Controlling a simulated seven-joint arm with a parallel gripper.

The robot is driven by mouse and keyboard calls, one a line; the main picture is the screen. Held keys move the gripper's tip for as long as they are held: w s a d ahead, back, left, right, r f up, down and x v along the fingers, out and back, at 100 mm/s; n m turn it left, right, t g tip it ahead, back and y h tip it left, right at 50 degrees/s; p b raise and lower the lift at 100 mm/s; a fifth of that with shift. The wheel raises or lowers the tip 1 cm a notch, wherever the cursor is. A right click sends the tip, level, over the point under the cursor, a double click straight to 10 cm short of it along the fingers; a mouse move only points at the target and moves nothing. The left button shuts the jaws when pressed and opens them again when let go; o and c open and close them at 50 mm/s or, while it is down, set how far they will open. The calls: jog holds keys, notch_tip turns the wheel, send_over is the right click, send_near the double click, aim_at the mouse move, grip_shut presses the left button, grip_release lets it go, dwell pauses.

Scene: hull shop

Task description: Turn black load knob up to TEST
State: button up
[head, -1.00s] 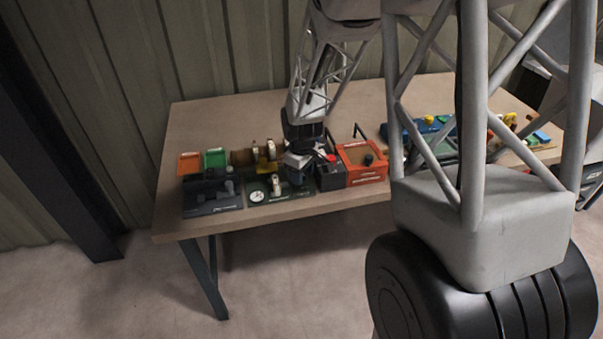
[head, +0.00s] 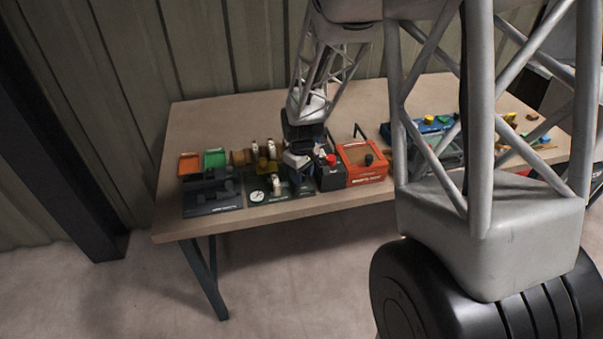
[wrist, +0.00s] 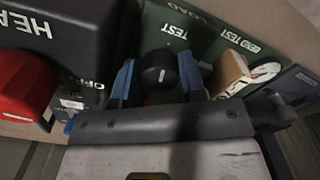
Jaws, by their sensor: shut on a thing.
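The word TEST is printed just above and right of the knob, and LOAD is above that, upside down. My gripper (wrist: 157,73) has a blue finger on each side of the knob and is shut on it. In the head view my gripper (head: 298,162) is over the green panel's right part and hides the knob.
A black box (wrist: 72,35) with a red knob (wrist: 25,88) stands close beside the fingers. A tan block (wrist: 229,72) and a white gauge (wrist: 262,72) are on the other side. An orange box (head: 366,175) stands right of the black box. The table's front strip is clear.

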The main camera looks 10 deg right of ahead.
jog(key=shift+m, duration=1.1)
jog(key=o, duration=0.7)
jog(key=shift+c, duration=0.2)
jog(key=shift+r, duration=0.1)
jog(key=shift+r, duration=3.85)
